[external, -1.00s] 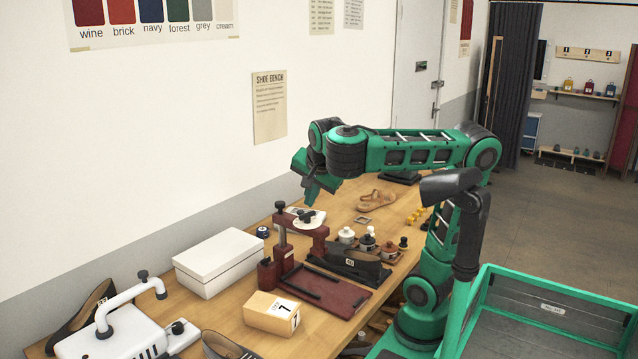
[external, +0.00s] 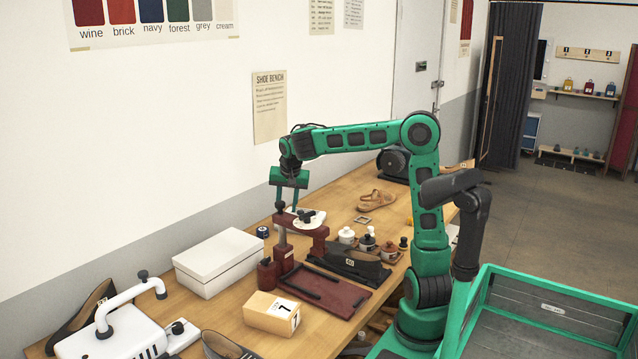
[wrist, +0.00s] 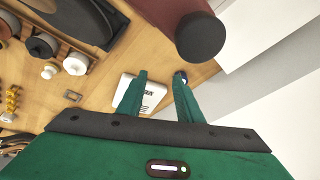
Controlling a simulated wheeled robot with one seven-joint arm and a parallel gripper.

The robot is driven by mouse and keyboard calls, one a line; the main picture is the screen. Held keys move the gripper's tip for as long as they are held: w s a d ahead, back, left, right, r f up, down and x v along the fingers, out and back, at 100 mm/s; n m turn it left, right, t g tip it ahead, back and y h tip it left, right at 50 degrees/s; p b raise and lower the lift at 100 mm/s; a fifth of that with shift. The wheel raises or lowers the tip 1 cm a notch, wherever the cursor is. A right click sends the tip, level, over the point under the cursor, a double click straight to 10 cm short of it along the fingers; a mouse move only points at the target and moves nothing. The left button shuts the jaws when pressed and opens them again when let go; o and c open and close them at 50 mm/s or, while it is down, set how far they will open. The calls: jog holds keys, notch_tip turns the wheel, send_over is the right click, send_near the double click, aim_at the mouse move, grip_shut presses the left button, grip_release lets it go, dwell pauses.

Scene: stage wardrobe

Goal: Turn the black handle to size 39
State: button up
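A black handle (external: 306,216) sits on a round white dial (external: 308,225) on top of the dark red bench press (external: 312,232). The dial's marks are too small to read, so I cannot tell its setting. My gripper (external: 288,208) points down, just left of the handle and near the press's left post. Its two fingers are apart with nothing between them, as the wrist view (wrist: 158,92) also shows. In the wrist view a dark round knob (wrist: 201,38) of the press stands ahead and right of the fingers. I cannot make out the handle there.
A white lettered item (wrist: 150,97) lies on the bench below the fingers. A white box (external: 218,262) stands left of the press, a block marked 7 (external: 271,313) in front. The wall is close behind.

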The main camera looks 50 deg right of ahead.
notch_tip(320, 180, down, 10)
jog(key=d+n+g+y, duration=0.1)
jog(key=d+n+y, duration=0.25)
jog(key=n, duration=0.25)
jog(key=n+t+y, duration=0.1)
jog(key=n+y, duration=1.5)
jog(key=n, duration=0.2)
send_near(308, 218)
jog(key=x, duration=0.6)
jog(key=w+x, duration=0.1)
jog(key=x, duration=0.2)
jog(key=shift+r, duration=0.1)
jog(key=shift+t, duration=0.4)
grip_shut()
